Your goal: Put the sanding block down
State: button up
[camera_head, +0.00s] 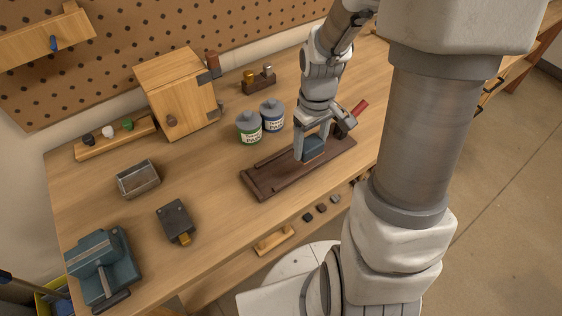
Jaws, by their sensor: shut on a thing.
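The sanding block, a small blue-grey block (312,148), is between the fingers of my gripper (313,150), which is shut on it. My gripper points down over a dark brown wooden tray (262,184) on the workbench. The block is at or just above the tray's surface; I cannot tell whether it touches. My fingers hide part of the block, and the arm hides part of the tray's far side.
Green (249,127) and blue (272,115) jars stand just behind the tray. A red-handled tool (359,107) is at right. A wooden cabinet (178,92), metal tin (138,179), dark box (176,221) and blue vise (103,266) stand left. Bare bench lies left of the tray.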

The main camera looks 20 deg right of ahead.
send_over(280, 170)
notch_tip(280, 170, down, 4)
jog(key=shift+d+f, duration=0.1)
jog(key=shift+f+b, duration=0.35)
jog(key=shift+f, duration=1.6)
jog(key=shift+f, duration=0.1)
jog(key=shift+f, duration=0.15)
jog(key=o, duration=1.1)
